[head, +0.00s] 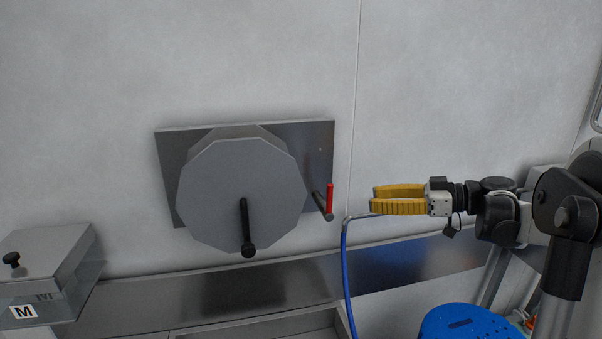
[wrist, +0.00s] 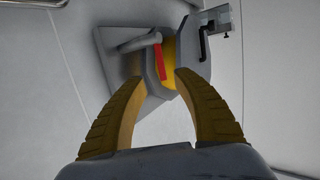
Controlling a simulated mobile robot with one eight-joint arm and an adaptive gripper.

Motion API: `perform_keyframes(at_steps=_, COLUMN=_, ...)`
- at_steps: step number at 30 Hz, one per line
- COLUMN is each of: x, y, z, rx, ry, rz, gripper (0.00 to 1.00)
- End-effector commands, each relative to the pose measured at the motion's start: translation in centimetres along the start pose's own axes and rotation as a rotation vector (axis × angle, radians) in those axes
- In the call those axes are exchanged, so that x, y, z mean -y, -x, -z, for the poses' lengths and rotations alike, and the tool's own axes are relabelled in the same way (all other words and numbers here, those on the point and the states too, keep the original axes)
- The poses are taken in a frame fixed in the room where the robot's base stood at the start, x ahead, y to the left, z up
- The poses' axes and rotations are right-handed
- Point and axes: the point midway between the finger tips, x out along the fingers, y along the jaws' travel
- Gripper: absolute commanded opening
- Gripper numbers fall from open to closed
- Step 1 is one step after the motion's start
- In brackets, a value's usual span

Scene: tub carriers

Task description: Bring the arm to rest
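My gripper (head: 372,200) reaches in from the right in the head view, with its yellow fingers pointing left. Its fingers are apart with nothing between them, as the wrist view (wrist: 158,78) also shows. The fingertips are just right of a red lever (head: 330,198), with a gap between. The red lever (wrist: 161,62) shows beyond the fingertips in the wrist view. The lever is at the right side of a grey many-sided drum (head: 215,200) with a black handle (head: 247,228) on its front.
The drum is on a metal plate (head: 172,150) on the pale wall. A blue hose (head: 345,280) hangs below my fingertips. A metal box marked M (head: 70,255) is at the lower left. A blue round object (head: 470,325) is below my arm. The wall above is clear.

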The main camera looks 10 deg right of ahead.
Motion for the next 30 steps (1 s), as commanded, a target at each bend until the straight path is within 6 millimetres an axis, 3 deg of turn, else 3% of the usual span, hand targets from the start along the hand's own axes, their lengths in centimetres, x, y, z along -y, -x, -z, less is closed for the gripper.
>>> perform_keyframes(at_steps=5, x=1.9, y=-2.2, z=-1.6, rx=0.073, ry=-0.078, rz=-0.001, gripper=0.36)
perform_keyframes(at_steps=10, x=7.7, y=-6.8, z=-6.5, rx=0.285, ry=-0.280, rz=-0.050, gripper=0.36)
perform_keyframes(at_steps=15, x=14.3, y=-9.2, z=-12.8, rx=0.503, ry=-0.451, rz=-0.182, gripper=0.36)
perform_keyframes(at_steps=20, x=19.7, y=-9.3, z=-19.2, rx=0.652, ry=-0.544, rz=-0.358, gripper=0.36)
perform_keyframes(at_steps=24, x=23.4, y=-8.3, z=-24.8, rx=0.722, ry=-0.573, rz=-0.535, gripper=0.36)
perform_keyframes(at_steps=30, x=26.3, y=-6.5, z=-30.8, rx=0.722, ry=-0.558, rz=-0.744, gripper=0.36)
